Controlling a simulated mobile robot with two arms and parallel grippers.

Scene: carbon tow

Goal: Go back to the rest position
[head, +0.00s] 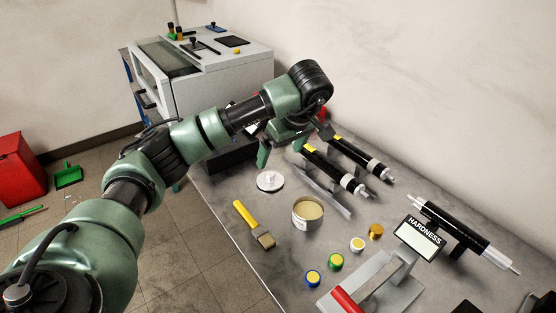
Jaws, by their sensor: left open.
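My left arm comes in from the left and reaches over the far part of the grey table (222,205). My left gripper (282,150) is at its end, pointing down, open, with nothing visible between its fingers. It is just behind and left of two black cylinders with yellow bands, the nearer cylinder (325,168) and the farther cylinder (358,154), which lie in holders. The gripper's inner side and any contact there are partly hidden. My right gripper is not in view.
An open tin (307,213), its lid (270,181) and a yellow-handled brush (252,222) are on the table. Several small caps, a HARDNESS display (420,238) and a red-handled tool (347,300) are nearer right. A white machine (215,80) stands behind; a red bin (22,175) is left.

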